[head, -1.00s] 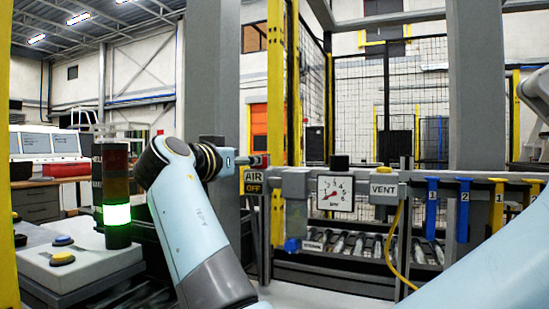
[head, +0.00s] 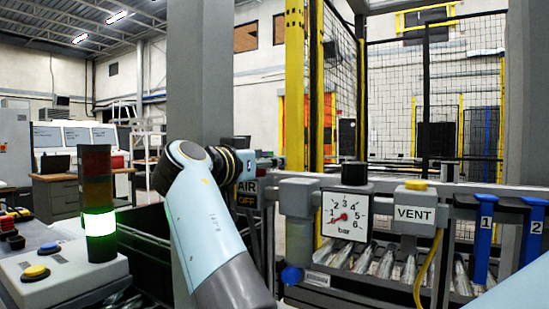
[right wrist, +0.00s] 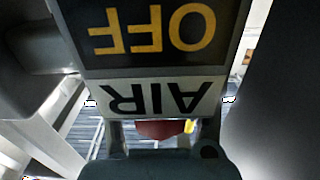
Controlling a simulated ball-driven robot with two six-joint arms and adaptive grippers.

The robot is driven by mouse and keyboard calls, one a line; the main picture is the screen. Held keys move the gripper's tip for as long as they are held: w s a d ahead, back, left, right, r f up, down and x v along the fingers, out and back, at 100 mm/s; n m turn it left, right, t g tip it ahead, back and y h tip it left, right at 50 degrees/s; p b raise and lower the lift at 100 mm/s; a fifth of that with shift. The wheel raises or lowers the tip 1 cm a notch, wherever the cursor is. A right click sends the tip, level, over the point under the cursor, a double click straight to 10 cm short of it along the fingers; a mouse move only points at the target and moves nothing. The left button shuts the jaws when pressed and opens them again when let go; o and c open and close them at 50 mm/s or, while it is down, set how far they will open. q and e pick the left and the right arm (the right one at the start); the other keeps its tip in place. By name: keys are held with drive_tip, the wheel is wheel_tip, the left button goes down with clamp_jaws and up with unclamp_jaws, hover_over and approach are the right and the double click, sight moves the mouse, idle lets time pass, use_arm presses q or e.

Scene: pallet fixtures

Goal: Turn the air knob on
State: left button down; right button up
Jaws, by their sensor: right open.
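The AIR sign (head: 246,192), with a yellow OFF label, stands at the left end of the grey pipe. It fills the upper part of the right wrist view upside down (right wrist: 155,98). A dull red part (right wrist: 163,130), perhaps the air knob, shows beside it there, partly hidden by a dark rounded block. My right gripper (head: 257,166) is open at the sign's upper edge, its fingers small and hard to make out in the head view. Whether it touches the knob cannot be told. My left gripper is not in view.
A gauge (head: 346,213) with its red needle near the low end sits right of the sign. A VENT box (head: 415,213) with a yellow button and blue hooks (head: 482,238) follow. A lit green stack light (head: 99,223) and button box (head: 62,275) stand left.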

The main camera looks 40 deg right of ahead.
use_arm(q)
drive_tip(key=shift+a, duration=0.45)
use_arm(e)
drive_tip(key=shift+a, duration=0.1)
drive_tip(key=shift+c, duration=0.5)
drive_tip(key=c, duration=0.7)
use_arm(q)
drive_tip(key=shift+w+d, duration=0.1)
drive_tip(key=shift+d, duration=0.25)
use_arm(e)
clamp_jaws()
